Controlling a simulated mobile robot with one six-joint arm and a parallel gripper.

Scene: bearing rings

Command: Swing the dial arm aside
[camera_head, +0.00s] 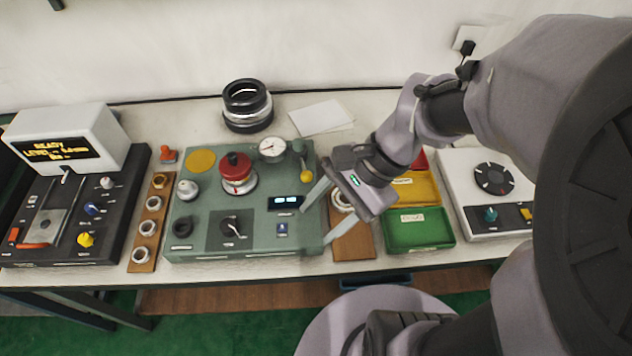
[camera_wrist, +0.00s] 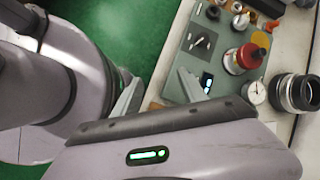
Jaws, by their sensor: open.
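The dial gauge (camera_head: 271,148), with a round white face, sits at the back right of the green-grey test station (camera_head: 190,247). It also shows in the wrist view (camera_wrist: 254,92). A small yellow-ended lever (camera_head: 306,177) stands at the station's right edge; I cannot tell whether it joins the gauge. My gripper (camera_head: 318,222) is open and empty, its fingers spread at the station's right side. It is apart from the gauge, to its front right. A red-topped round part (camera_head: 237,173) stands left of the gauge.
A wooden strip with rings (camera_head: 152,216) lies left of the station; another wooden board (camera_head: 352,245) is at its right, partly behind my gripper. Green (camera_head: 420,230) and yellow trays are right. A dark ring stack (camera_head: 247,105) and paper (camera_head: 321,116) lie behind.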

